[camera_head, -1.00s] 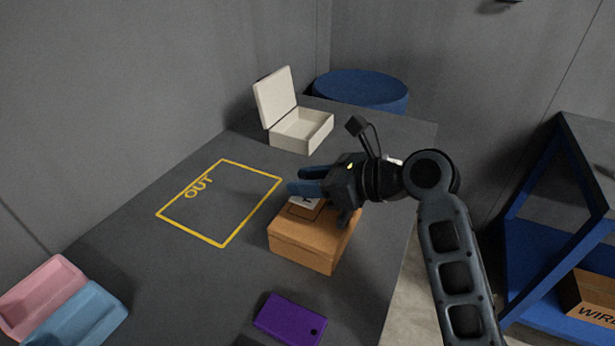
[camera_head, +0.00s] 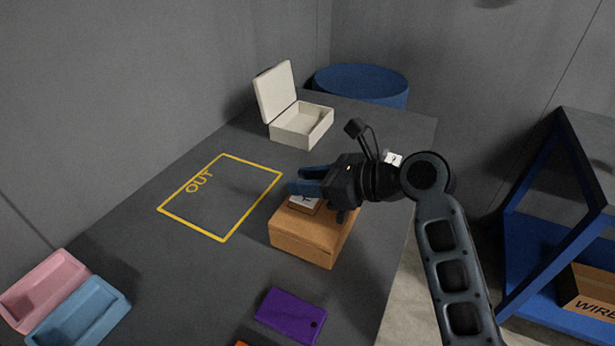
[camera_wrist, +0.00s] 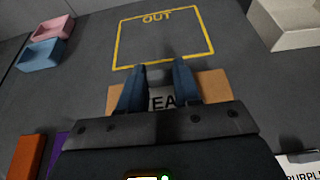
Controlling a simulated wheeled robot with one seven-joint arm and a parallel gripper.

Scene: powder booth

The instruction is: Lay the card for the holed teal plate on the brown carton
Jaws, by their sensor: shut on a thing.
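The brown carton (camera_head: 310,240) stands near the right edge of the grey table, and its top also shows in the wrist view (camera_wrist: 211,88). A white card (camera_head: 304,203) with dark lettering is at the carton's top; the wrist view shows "EA" on the card (camera_wrist: 162,99), with the rest hidden. My gripper (camera_head: 305,181) is over the carton, its blue fingers on either side of the card and shut on it. I cannot tell whether the card touches the carton. No teal plate is clearly visible.
A purple holed plate (camera_head: 290,315) lies in front of the carton. A yellow "OUT" outline (camera_head: 224,239) is empty on the left. Pink (camera_head: 42,288) and blue (camera_head: 80,318) trays and an open cream box (camera_head: 300,124) stand nearby. A card reading "PURPL" (camera_wrist: 300,166) lies at right.

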